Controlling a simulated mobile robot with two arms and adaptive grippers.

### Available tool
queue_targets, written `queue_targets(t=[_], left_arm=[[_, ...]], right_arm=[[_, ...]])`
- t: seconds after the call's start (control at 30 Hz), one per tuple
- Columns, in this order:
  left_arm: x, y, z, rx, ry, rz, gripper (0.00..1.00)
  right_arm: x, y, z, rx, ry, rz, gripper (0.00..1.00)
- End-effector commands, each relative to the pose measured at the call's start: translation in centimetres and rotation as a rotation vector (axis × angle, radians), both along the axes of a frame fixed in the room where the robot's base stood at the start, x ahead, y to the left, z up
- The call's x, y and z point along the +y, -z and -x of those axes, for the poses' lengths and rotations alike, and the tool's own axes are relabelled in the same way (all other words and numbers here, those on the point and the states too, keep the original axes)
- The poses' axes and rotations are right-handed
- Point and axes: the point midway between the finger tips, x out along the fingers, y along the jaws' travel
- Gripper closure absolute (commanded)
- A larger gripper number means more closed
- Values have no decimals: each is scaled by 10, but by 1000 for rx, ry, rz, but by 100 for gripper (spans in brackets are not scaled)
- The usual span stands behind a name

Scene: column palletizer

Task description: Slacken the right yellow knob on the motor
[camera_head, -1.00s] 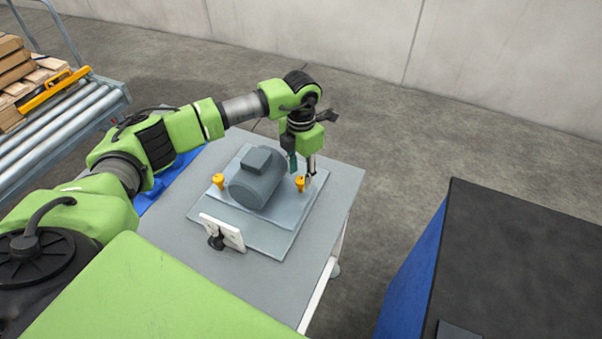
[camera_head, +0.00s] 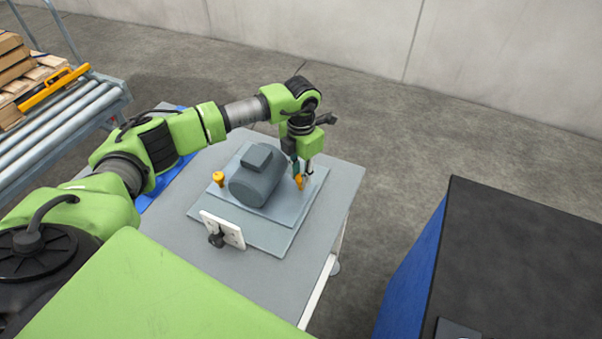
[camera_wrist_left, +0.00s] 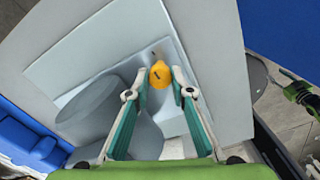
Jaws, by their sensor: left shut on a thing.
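The grey motor (camera_head: 256,177) sits on a grey plate (camera_head: 279,206) on a grey table. The right yellow knob (camera_head: 299,182) stands beside the motor, partly hidden by my gripper. The left yellow knob (camera_head: 218,178) stands free on the motor's other side. My left gripper (camera_head: 302,172) points down over the right knob and is shut on it. In the left wrist view the yellow knob (camera_wrist_left: 160,74) sits between the fingertips of my left gripper (camera_wrist_left: 159,78), with a dark slot mark on top.
A white panel with a black knob (camera_head: 222,230) stands at the plate's front edge. A blue box with a dark top (camera_head: 520,260) is at the right. A roller conveyor (camera_head: 60,125) with wooden pallets is at the far left. The table's right side (camera_head: 340,185) is clear.

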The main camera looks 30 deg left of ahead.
Motion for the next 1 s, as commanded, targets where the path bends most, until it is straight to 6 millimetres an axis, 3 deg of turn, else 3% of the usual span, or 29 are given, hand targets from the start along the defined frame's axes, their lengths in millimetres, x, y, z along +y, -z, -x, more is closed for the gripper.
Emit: queue_targets(t=[0.37, 1.0], left_arm=[[0, 0, 0, -2, -235, 1, 100], [1, -2, -1, -2, -843, 0, 100]], right_arm=[[0, 2, 0, 0, 0, 0, 60], [0, -2, 0, 0, 0, 0, 60]])
